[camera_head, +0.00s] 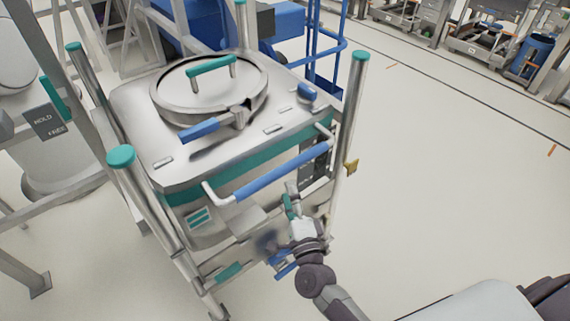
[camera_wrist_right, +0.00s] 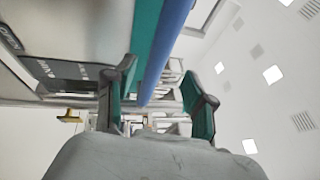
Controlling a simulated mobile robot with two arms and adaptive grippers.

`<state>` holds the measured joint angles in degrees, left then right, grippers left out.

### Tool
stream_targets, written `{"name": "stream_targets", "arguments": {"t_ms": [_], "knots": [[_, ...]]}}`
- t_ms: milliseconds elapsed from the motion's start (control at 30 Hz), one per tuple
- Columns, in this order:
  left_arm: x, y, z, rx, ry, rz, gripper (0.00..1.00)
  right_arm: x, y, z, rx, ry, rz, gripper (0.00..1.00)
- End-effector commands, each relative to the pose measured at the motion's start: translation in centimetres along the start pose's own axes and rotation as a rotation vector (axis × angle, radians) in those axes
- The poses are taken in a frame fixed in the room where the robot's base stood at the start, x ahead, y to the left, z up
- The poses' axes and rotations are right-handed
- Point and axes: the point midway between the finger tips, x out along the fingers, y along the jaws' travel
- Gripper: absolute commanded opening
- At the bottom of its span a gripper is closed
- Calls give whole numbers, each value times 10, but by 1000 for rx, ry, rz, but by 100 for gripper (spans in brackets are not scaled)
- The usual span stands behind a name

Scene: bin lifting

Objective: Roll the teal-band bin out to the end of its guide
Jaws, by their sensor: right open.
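The teal-band bin (camera_head: 180,195) is a steel bin with a round lid (camera_head: 200,85), standing upright between steel posts with teal caps. Its blue handle bar (camera_head: 275,172) runs across the front. My right gripper (camera_head: 290,203) is open and empty, just below the handle's right half. In the right wrist view, the gripper's teal-padded fingers (camera_wrist_right: 160,95) are spread apart. The blue handle (camera_wrist_right: 165,50) appears between them there; I cannot tell how deep it sits. The teal band (camera_wrist_right: 143,35) runs alongside it. My left gripper is not in view.
A steel post (camera_head: 352,115) stands at the bin's right, with a small yellow tag (camera_head: 351,167). A sign (camera_head: 45,122) reading HOLD and FREE hangs at left. Blue equipment (camera_head: 270,35) is behind the bin. The floor (camera_head: 450,190) to the right is clear.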

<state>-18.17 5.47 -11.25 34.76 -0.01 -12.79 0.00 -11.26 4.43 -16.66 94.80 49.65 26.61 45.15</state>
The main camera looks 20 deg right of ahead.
Motion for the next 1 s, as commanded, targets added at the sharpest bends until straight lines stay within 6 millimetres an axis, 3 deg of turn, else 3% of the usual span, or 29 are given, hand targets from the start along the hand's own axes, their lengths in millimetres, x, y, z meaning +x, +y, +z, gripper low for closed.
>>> {"name": "stream_targets", "arguments": {"t_ms": [33, 200, 400, 800, 1000], "knots": [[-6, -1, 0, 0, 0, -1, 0, 14, -3, 0, -1, 0, -3, 55], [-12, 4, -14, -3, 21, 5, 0, 47, -2, 0, -2, 0, -2, 55], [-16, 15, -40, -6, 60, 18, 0, 72, -1, 0, -1, 0, -1, 55], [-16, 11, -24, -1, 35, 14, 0, 79, 0, 0, 0, 0, 0, 55], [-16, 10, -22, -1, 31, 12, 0, 79, 0, 0, 0, 0, 0, 23]]}}
